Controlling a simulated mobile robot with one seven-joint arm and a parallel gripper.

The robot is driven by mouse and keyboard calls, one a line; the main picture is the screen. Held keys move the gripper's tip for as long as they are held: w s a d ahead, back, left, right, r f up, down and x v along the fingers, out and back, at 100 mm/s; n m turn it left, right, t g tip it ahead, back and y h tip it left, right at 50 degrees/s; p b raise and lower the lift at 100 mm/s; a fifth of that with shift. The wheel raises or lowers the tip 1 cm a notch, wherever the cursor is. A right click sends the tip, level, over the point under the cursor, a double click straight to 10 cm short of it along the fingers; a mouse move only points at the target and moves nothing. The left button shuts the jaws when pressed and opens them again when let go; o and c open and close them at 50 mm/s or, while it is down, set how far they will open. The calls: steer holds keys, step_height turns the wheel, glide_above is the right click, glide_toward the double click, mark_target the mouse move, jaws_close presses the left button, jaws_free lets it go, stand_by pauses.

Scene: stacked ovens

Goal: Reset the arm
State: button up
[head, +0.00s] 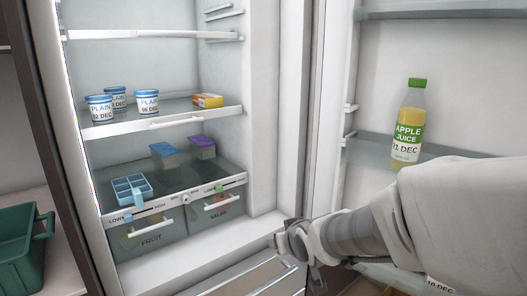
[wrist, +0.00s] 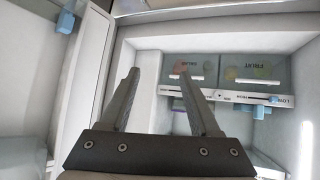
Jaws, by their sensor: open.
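My gripper (head: 300,262) is in front of the fridge's lower right edge in the head view, and my arm reaches to it from the right. In the wrist view its two fingers (wrist: 160,76) stand apart with nothing between them, so it is open and empty. The wrist view shows the fridge interior upside down, with the fruit drawer (wrist: 258,68) and the salad drawer (wrist: 200,63) beyond the fingers. In the head view part of the gripper is dark and small.
The fridge door stands open at the right, with an apple juice bottle (head: 408,125) on its shelf behind my arm. Inside are yogurt cups (head: 100,108), a yellow box (head: 208,101), lidded containers (head: 202,148) and a blue tray (head: 131,190). A green bin (head: 20,250) stands left.

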steer(key=s+d+r+m+g+h+p, duration=0.1)
steer(key=s+d+r+m+g, duration=0.3)
steer(key=s, duration=0.8)
steer(key=s+d+r+n+h, duration=0.15)
steer(key=s+d, duration=0.35)
steer(key=s, duration=0.7)
step_height(320, 180, up, 16)
steer(key=p, duration=1.5)
steer(key=shift+w+f+m, duration=0.25)
steer(key=shift+w+m, duration=0.05)
steer(key=shift+m, duration=0.05)
steer(key=shift+y, duration=0.25)
